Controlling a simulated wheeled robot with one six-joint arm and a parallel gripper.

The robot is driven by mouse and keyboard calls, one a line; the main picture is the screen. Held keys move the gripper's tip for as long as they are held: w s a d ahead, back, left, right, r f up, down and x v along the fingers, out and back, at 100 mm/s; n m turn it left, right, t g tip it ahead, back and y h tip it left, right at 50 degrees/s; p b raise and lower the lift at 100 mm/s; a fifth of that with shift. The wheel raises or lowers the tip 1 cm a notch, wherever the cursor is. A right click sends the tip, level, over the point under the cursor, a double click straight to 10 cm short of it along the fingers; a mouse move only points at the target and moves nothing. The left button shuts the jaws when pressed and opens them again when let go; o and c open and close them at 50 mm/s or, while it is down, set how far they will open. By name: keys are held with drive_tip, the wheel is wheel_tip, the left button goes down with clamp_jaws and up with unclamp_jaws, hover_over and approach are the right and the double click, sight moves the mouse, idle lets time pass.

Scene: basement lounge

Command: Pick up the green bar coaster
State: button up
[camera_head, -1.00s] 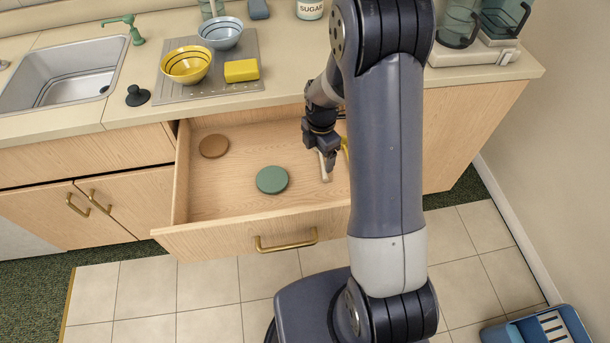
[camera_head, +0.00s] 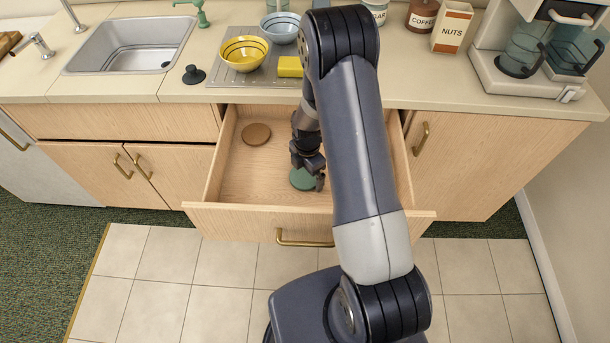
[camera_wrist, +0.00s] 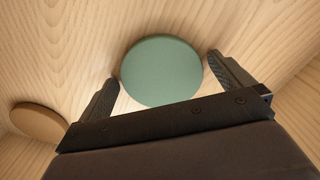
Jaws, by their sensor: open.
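The green bar coaster (camera_head: 303,180) is a round disc lying flat on the floor of the open drawer (camera_head: 260,221). My gripper (camera_head: 307,178) is low in the drawer just over the coaster and hides part of it in the head view. In the wrist view the green coaster (camera_wrist: 162,71) lies between the two fingers of my gripper (camera_wrist: 160,78), one finger on each side. The jaws are open. Small gaps show between the coaster and the fingers.
A brown coaster (camera_head: 256,134) lies in the drawer's back left; it also shows in the wrist view (camera_wrist: 38,121). The counter above holds a yellow bowl (camera_head: 244,51), a blue bowl (camera_head: 281,28), a yellow sponge (camera_head: 290,66) and a sink (camera_head: 130,46).

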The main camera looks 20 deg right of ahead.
drive_tip(key=c, duration=0.8)
drive_tip(key=shift+r, duration=0.15)
